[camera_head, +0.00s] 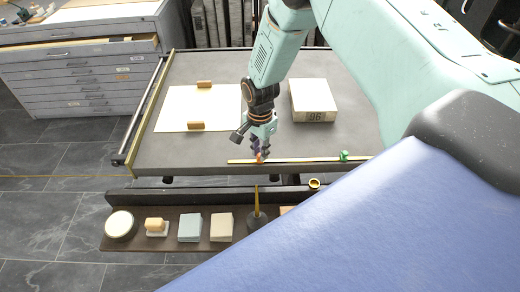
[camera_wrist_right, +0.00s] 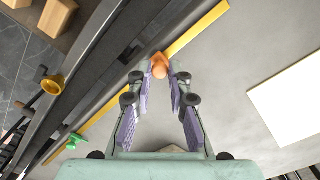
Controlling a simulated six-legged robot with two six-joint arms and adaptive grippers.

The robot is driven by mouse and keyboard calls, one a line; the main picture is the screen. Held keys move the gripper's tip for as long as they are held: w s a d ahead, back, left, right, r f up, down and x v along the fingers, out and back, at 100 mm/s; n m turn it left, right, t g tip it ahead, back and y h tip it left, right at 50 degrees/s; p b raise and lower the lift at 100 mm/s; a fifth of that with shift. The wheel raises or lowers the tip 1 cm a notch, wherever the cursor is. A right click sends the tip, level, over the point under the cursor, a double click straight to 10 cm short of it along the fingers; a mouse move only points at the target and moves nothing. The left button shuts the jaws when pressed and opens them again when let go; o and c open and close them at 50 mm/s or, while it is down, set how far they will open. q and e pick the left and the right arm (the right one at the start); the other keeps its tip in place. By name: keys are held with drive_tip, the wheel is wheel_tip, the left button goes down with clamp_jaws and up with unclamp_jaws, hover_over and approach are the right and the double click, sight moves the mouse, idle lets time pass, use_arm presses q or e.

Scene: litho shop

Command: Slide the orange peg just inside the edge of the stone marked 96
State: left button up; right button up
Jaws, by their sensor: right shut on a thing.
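The orange peg (camera_head: 260,157) sits on the brass rule (camera_head: 310,159) along the table's front edge. It is left of the left side of the pale stone marked 96 (camera_head: 312,95), which lies farther back on the table. My right gripper (camera_head: 261,150) points down at the rule and is shut on the peg. In the right wrist view the orange peg (camera_wrist_right: 159,66) shows between the fingertips (camera_wrist_right: 166,76). A green peg (camera_head: 344,156) is on the rule, right of the stone; it also shows in the wrist view (camera_wrist_right: 76,139). My left gripper is not in view.
A white sheet (camera_head: 185,108) with two wooden blocks lies left of the stone. A rail (camera_head: 150,105) runs along the table's left side. A front shelf (camera_head: 115,243) holds a round tin, blocks and a dark pot with an upright stick. The rule between the pegs is clear.

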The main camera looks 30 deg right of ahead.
clamp_jaws()
drive_tip(key=shift+d, duration=0.1)
drive_tip(key=shift+s+d+r+p, duration=0.15)
drive_tip(key=shift+s+d+p, duration=0.1)
drive_tip(key=shift+d+p, duration=0.1)
drive_tip(key=s+d+p, duration=0.2)
drive_tip(key=d, duration=0.1)
drive_tip(key=s+d+p, duration=0.2)
drive_tip(key=d, duration=0.1)
drive_tip(key=s+d+p, duration=0.2)
drive_tip(key=d+p, duration=0.1)
drive_tip(key=d, duration=0.1)
drive_tip(key=shift+d, duration=0.1)
drive_tip(key=shift+s+d, duration=0.3)
drive_tip(key=shift+d, duration=0.2)
